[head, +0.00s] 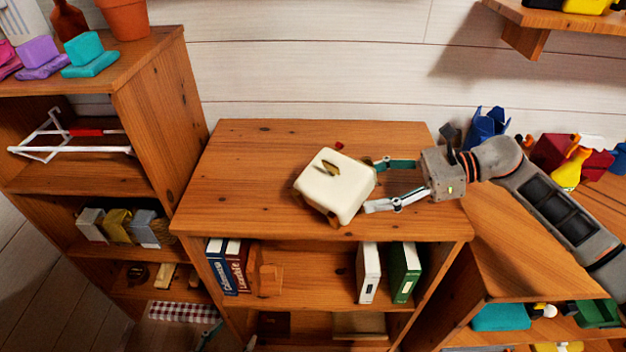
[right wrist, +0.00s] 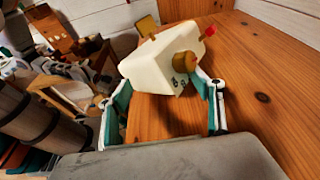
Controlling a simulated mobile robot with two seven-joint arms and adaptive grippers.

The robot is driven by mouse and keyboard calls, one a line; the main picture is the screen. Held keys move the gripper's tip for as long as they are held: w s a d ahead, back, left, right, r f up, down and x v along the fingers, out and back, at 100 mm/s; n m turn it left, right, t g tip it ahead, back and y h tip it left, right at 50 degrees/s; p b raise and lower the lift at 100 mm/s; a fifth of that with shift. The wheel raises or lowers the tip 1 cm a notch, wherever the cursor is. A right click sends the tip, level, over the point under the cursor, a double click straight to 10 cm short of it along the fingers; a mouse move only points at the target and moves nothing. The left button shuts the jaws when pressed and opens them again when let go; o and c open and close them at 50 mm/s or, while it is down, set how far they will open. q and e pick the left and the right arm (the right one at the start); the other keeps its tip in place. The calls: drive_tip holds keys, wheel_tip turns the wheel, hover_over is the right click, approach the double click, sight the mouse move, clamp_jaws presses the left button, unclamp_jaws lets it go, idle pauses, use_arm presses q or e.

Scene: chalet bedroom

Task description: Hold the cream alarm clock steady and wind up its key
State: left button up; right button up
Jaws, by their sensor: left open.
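The cream alarm clock (head: 340,192) is a rounded box on the cabinet top, with a gold key (head: 328,168) on its upper face and a small red part behind. My right gripper (head: 373,187) comes in from the right, its two fingers on opposite sides of the clock. In the right wrist view the fingers flank the cream body (right wrist: 145,70), which also shows a gold round knob (right wrist: 185,62) and a red piece. Of my left gripper (head: 231,339) only small parts show, low in the head view, below and left of the clock, apart from it and empty.
The cabinet top (head: 240,150) is clear left of and behind the clock. Books (head: 368,272) stand on the shelf below. A taller shelf unit (head: 160,90) rises at the left. A spray bottle (head: 570,165) and other items stand at the right.

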sight(344, 191)
drive_tip(key=shift+s+a, duration=0.2)
drive_tip(key=shift+a, duration=0.4)
drive_tip(key=shift+a+p, duration=0.35)
drive_tip(key=p+x, duration=0.1)
drive_tip(key=x, duration=0.3)
drive_tip(key=shift+a+p, duration=0.2)
drive_tip(key=shift+p, duration=0.1)
drive_tip(key=shift+a+f+b, duration=0.6)
drive_tip(key=shift+a, duration=0.35)
use_arm(q)
drive_tip(key=shift+r+b, duration=0.3)
use_arm(e)
drive_tip(key=shift+x, duration=1)
drive_tip(key=shift+r, duration=0.15)
clamp_jaws()
use_arm(q)
drive_tip(key=shift+r, duration=0.1)
use_arm(e)
drive_tip(key=shift+c, duration=1.3)
unclamp_jaws()
use_arm(q)
drive_tip(key=shift+c, duration=0.5)
